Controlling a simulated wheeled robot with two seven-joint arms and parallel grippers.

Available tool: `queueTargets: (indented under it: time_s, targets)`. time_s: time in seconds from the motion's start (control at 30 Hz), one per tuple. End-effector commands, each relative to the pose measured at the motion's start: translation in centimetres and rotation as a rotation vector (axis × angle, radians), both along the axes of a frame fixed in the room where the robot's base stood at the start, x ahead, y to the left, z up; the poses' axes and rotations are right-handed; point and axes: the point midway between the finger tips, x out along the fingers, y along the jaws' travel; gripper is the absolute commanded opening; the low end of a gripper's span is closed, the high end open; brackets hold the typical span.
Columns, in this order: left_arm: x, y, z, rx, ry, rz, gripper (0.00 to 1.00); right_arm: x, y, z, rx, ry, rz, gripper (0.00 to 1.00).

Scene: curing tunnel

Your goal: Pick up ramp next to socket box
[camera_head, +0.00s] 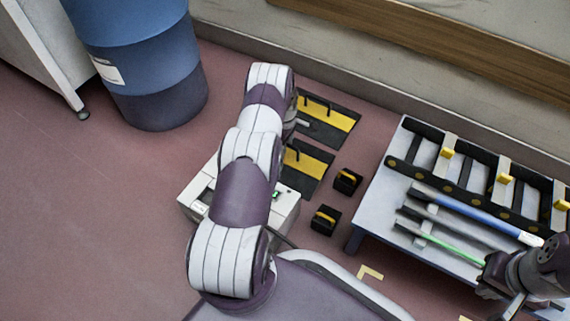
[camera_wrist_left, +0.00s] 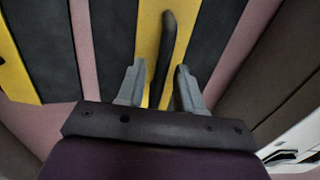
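Two black-and-yellow ramps lie on the floor. The far ramp (camera_head: 340,121) is by the wall; the near ramp (camera_head: 314,161) lies closer to a white box (camera_head: 286,208), apparently the socket box, partly hidden by my left arm. In the left wrist view, a ramp with a yellow stripe and black handle (camera_wrist_left: 168,45) fills the middle, apparently the far ramp. My left gripper (camera_wrist_left: 158,88) is open, its fingers either side of the handle's near end; contact cannot be told. My right gripper (camera_head: 492,274) is at the lower right, its fingers unclear.
Two small black blocks with yellow handles (camera_head: 347,181) (camera_head: 325,220) stand on the floor right of the near ramp. A low table (camera_head: 376,208) at the right bears a black rack and blue and green rods. A blue barrel (camera_head: 140,60) stands at the upper left. The left floor is clear.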

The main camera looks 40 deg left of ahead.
Motion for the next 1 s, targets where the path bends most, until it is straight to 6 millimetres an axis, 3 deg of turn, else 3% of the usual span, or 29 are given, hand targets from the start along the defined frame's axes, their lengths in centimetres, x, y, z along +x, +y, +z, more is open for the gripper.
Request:
queueTargets:
  time_s: [0.03, 0.23, 0.33, 0.37, 1.0]
  targets:
    - [0.06, 0.03, -1.02, 0.001, -0.002, 0.000, 0.36, 0.00, 0.00, -0.96, 0.000, 0.000, 0.000, 0.00]
    - [0.04, 0.02, -0.59, 0.001, -0.001, 0.000, 0.36, 0.03, 0.00, -0.48, 0.000, -0.001, 0.000, 0.00]
    - [0.03, 0.01, -0.59, 0.001, -0.001, 0.000, 0.03, 0.03, 0.00, -0.47, 0.000, -0.001, 0.000, 0.00]
    - [0.03, 0.01, -0.59, 0.001, -0.001, 0.000, 0.00, 0.03, 0.00, -0.47, 0.000, -0.001, 0.000, 0.00]
    - [-0.02, -0.02, -0.63, 0.000, 0.000, 0.000, 0.00, 0.02, 0.00, -0.49, 0.000, -0.001, 0.000, 0.00]
